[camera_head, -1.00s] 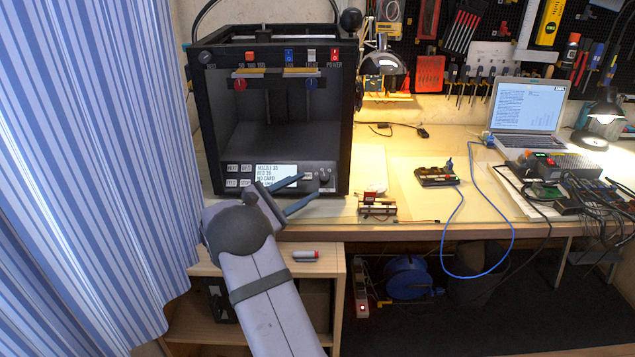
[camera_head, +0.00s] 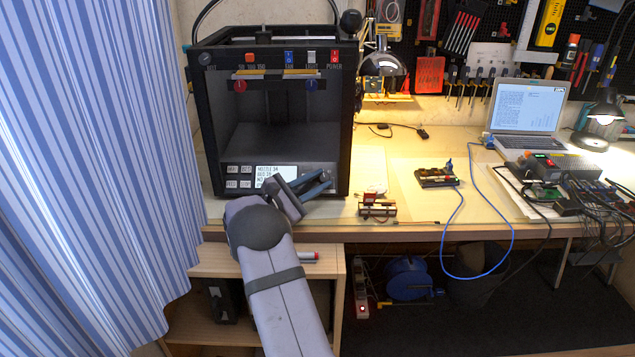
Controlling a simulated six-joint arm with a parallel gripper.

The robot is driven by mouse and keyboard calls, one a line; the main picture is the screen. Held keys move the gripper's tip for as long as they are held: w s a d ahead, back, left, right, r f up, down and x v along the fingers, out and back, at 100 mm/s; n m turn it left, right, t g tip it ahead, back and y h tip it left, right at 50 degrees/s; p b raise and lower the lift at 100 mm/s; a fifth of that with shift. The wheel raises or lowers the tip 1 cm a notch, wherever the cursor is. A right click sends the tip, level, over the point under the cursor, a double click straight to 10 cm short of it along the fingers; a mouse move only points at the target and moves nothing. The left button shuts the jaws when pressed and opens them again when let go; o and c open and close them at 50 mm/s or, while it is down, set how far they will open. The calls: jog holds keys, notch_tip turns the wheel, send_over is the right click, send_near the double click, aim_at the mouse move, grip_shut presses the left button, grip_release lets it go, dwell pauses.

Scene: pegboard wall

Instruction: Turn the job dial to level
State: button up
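The black 3D printer (camera_head: 215,125) stands at the left end of the bench. A dark round knob sat at the right end of its lower front panel in the earlier view; my gripper now covers that spot. I cannot read a label naming it the job dial. My gripper (camera_head: 329,178) reaches up from below, with its dark blue fingertips at that spot. The fingers overlap in this view, so their gap and any contact with the knob are unclear. The display (camera_head: 275,172) left of the gripper is partly hidden.
A small round black knob (camera_head: 205,58) is on the printer's top left, beside coloured switches. A small red and black device (camera_head: 377,206) sits to the gripper's right. The striped curtain (camera_head: 80,170) hangs at left. A red-and-white marker (camera_head: 311,256) lies below.

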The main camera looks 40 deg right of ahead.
jog(key=shift+c, duration=0.3)
jog(key=shift+w+d+r+m+g+y+p, duration=0.15)
jog(key=shift+m+g+y+p, duration=0.15)
jog(key=shift+m+g, duration=0.35)
jog(key=shift+w+a+r+m+g+y+p, duration=0.1)
jog(key=shift+m+g+y+p, duration=0.15)
jog(key=shift+m+g+y, duration=0.4)
jog(key=shift+w+d+r+m+g+y+p, duration=0.15)
jog(key=shift+m+g+p, duration=0.1)
jog(key=shift+m+g, duration=0.4)
jog(key=shift+m+y+p, duration=0.3)
jog(key=shift+m, duration=0.15)
jog(key=shift+g, duration=0.25)
jog(key=shift+a, duration=0.1)
jog(key=o, duration=1.1)
jog(key=shift+c, duration=0.2)
jog(key=shift+f, duration=0.1)
jog(key=shift+a, duration=0.1)
jog(key=shift+v, duration=3.6)
